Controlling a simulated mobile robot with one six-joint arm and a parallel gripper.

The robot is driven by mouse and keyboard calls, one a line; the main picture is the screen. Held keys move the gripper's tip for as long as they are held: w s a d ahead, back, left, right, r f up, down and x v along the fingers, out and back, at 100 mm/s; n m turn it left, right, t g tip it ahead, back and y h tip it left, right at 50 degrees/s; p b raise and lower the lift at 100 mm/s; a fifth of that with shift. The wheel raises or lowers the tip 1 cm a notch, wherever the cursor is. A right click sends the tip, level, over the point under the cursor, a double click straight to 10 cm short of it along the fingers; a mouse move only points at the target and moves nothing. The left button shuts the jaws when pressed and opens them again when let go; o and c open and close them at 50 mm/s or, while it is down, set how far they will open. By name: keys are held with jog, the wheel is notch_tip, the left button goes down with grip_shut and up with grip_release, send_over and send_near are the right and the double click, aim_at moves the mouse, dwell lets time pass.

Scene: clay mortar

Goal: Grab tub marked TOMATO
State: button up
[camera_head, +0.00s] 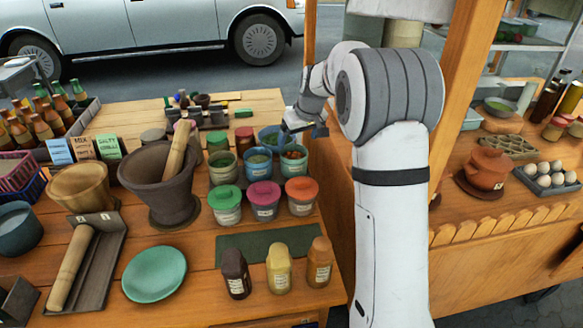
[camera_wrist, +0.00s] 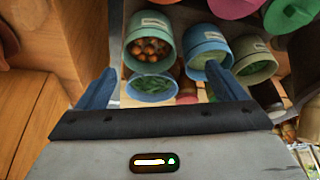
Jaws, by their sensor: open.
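In the wrist view the tub with these pieces (camera_wrist: 151,46) is at upper centre-left, beyond my fingertips. Its label is too small to read, so I cannot confirm TOMATO. My gripper (camera_head: 304,125) is above and behind this tub in the head view, apart from it. In the wrist view my gripper (camera_wrist: 160,72) is open, with nothing held between its fingers.
A blue tub (camera_head: 258,170) and a green tub (camera_head: 222,172) stand left in the same row. A tub of green leaves (camera_wrist: 150,87) lies between my fingers in the wrist view. Lidded tubs (camera_head: 263,206) stand in front. A wooden post (camera_head: 458,80) rises at right.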

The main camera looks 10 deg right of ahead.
aim_at(293, 155)
jog(key=shift+n, duration=0.3)
jog(key=x, duration=0.4)
jog(key=w+d+x, duration=0.1)
jog(key=x, duration=0.4)
jog(key=w+x, duration=0.1)
jog(key=x, duration=0.4)
jog(key=shift+w+d+r, duration=0.15)
jog(key=shift+w+r, duration=0.15)
jog(key=c, duration=0.9)
